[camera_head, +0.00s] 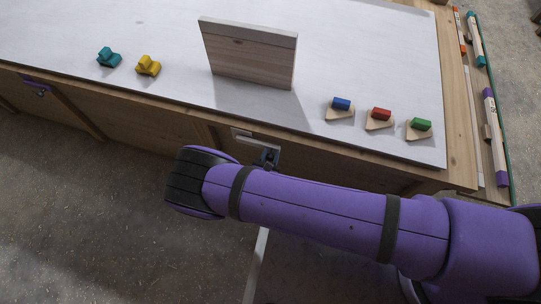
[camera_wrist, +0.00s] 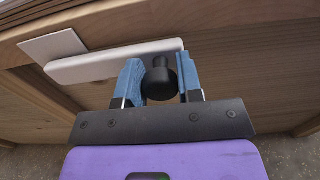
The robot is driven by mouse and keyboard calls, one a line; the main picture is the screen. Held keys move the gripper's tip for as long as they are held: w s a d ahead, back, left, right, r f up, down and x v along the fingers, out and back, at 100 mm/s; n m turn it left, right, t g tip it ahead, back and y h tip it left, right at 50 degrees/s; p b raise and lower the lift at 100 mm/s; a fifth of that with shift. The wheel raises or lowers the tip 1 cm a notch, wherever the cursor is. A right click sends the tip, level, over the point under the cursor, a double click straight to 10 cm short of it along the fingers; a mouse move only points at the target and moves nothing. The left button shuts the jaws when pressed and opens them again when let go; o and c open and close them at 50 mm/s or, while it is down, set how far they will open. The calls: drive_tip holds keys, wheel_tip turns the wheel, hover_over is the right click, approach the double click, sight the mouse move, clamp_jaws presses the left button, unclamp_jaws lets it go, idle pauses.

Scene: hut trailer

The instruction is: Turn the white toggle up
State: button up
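The white toggle (camera_wrist: 110,62) is on the wooden front panel below the tabletop. In the wrist view its pale bar lies nearly level, with a black knob (camera_wrist: 160,80) near its right end. My gripper (camera_wrist: 160,76) has its two blue fingers on either side of this knob, left and right of it. The fingers are very close to the knob; I cannot tell whether they press on it. In the head view the toggle (camera_head: 242,136) shows just above my purple arm, and my gripper (camera_head: 267,157) is partly hidden at its right end.
The white tabletop (camera_head: 350,45) above bears a wooden upright board (camera_head: 248,57), teal (camera_head: 109,57) and yellow (camera_head: 148,65) pieces, and blue, red and green blocks (camera_head: 380,115). A purple toggle (camera_head: 36,84) is further left on the front panel. Open floor lies in front.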

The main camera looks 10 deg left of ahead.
clamp_jaws()
drive_tip(key=shift+r, duration=0.1)
drive_tip(key=shift+a+r+n, duration=0.15)
drive_tip(key=shift+r+n, duration=0.75)
drive_tip(key=shift+r, duration=0.1)
drive_tip(key=a+r+n, duration=1)
drive_tip(key=a+n, duration=0.2)
drive_tip(key=n, duration=0.4)
drive_tip(key=shift+w+a, duration=0.35)
drive_tip(key=shift+w, duration=0.1)
